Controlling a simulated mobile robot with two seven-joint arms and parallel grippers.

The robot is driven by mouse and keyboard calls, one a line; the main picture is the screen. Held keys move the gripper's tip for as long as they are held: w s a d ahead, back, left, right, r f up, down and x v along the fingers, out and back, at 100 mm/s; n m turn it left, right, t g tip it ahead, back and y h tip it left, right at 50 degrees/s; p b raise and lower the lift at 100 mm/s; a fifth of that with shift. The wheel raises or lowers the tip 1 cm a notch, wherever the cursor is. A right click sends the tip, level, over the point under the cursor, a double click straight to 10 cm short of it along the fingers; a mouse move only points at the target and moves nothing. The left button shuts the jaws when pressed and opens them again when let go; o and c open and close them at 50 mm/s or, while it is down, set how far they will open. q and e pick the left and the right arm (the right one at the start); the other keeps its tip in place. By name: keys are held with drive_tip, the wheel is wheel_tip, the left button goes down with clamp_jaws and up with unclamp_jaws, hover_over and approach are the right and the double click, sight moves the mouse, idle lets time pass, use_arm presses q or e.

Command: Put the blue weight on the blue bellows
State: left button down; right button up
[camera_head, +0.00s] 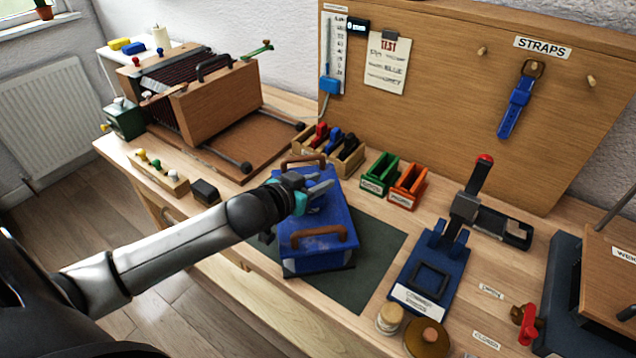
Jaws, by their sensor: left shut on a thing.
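A blue box-shaped body with two brown handles, which looks like the blue bellows (318,255), sits on a dark green mat (372,248) at the middle of the bench. My left gripper (318,190) is over the top of this body, between its two handles. It is shut on a small blue piece, which looks like the blue weight (317,207). The fingers hide much of this piece, and I cannot tell whether it touches the top of the bellows. My right gripper is out of view.
A wooden tray (350,165) with red, blue and black pieces stands behind the bellows, beside green (380,174) and orange (408,187) boxes. A blue stand with an upright lever (425,272) is at the right. A large wooden bellows device (218,105) stands at the back left.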

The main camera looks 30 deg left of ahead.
use_arm(q)
drive_tip(key=shift+w+r, duration=0.1)
drive_tip(key=shift+r, duration=0.05)
drive_tip(key=c, duration=0.6)
unclamp_jaws()
drive_tip(key=shift+f, duration=0.25)
drive_tip(key=shift+r, duration=0.2)
drive_tip(key=shift+p+v, duration=1.4)
drive_tip(key=shift+v, duration=4.65)
drive_tip(key=shift+f, duration=0.1)
